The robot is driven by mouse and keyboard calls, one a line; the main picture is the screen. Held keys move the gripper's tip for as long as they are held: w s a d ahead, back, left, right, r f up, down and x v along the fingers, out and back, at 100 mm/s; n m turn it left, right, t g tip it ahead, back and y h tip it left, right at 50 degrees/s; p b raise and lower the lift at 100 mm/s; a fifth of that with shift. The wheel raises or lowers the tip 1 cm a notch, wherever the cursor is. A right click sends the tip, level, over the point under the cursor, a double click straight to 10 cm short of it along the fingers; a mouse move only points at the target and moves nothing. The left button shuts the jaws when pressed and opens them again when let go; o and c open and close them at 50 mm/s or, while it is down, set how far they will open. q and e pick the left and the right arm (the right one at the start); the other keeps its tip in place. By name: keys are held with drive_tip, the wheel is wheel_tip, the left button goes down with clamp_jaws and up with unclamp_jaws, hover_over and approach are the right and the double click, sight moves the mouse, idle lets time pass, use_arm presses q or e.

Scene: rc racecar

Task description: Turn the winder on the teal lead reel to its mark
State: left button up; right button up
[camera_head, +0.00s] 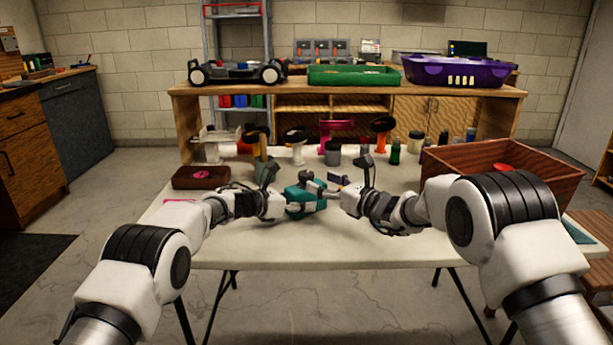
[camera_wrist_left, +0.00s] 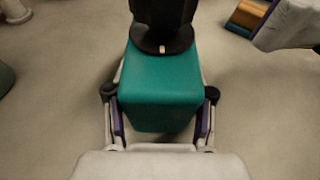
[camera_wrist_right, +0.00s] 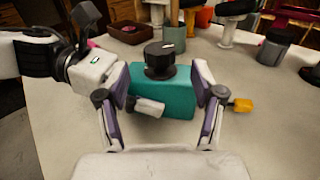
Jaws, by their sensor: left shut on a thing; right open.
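The teal lead reel (camera_head: 303,208) is a box held just above or on the white table; I cannot tell which. A black round winder (camera_wrist_right: 160,60) sits on its top, with a pale mark on the winder. The winder also shows in the left wrist view (camera_wrist_left: 163,25), with a small pale mark at its base. My left gripper (camera_wrist_left: 160,118) is shut on the reel, one finger on each side. My right gripper (camera_wrist_right: 160,100) is open, its fingers to either side of the reel and winder in its view; contact is not visible.
Several spools and bottles line the back. A shelf above holds a car chassis (camera_head: 238,74), green tray (camera_head: 352,77) and purple basket (camera_head: 455,70). The front table is clear.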

sight(312, 177)
drive_tip(key=x, duration=0.6)
drive_tip(key=shift+f, duration=0.1)
drive_tip(key=shift+c, duration=0.3)
drive_tip(key=c, duration=1.1)
